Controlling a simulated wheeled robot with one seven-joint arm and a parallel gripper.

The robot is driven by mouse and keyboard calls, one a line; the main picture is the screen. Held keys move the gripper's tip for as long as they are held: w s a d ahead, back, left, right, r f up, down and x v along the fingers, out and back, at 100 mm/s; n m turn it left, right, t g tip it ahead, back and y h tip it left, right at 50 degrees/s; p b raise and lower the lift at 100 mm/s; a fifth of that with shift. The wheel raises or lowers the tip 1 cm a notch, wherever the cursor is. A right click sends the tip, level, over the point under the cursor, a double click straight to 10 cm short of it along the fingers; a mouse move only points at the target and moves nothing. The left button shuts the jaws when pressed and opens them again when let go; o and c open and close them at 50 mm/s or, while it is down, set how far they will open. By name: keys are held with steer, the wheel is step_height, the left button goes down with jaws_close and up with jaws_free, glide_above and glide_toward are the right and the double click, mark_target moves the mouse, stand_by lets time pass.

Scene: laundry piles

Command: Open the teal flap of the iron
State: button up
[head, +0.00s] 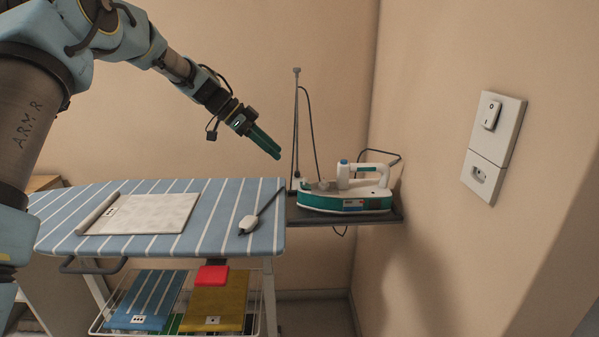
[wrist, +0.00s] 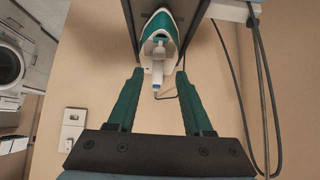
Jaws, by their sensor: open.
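The iron (head: 345,201) is white with a teal band and stands on the dark shelf (head: 300,215) at the right end of the ironing board. Its white handle and a blue-topped white part show on its upper side. It also shows in the wrist view (wrist: 159,48), at the top centre, beyond the fingertips. I cannot make out clearly which part is the teal flap. My gripper (head: 279,156) is in the air above and to the left of the iron, apart from it. In the wrist view its two teal fingers (wrist: 162,75) are spread with nothing between them.
A thin pole (head: 296,130) with a hanging cable stands behind the iron. A wall with a switch panel (head: 493,147) is at the right. A wire basket below holds folded cloths.

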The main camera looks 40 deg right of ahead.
steer(key=p+x, duration=0.3)
steer(key=x, duration=0.7)
steer(key=shift+s+f, duration=0.1)
steer(key=shift+f, duration=0.05)
jaws_close()
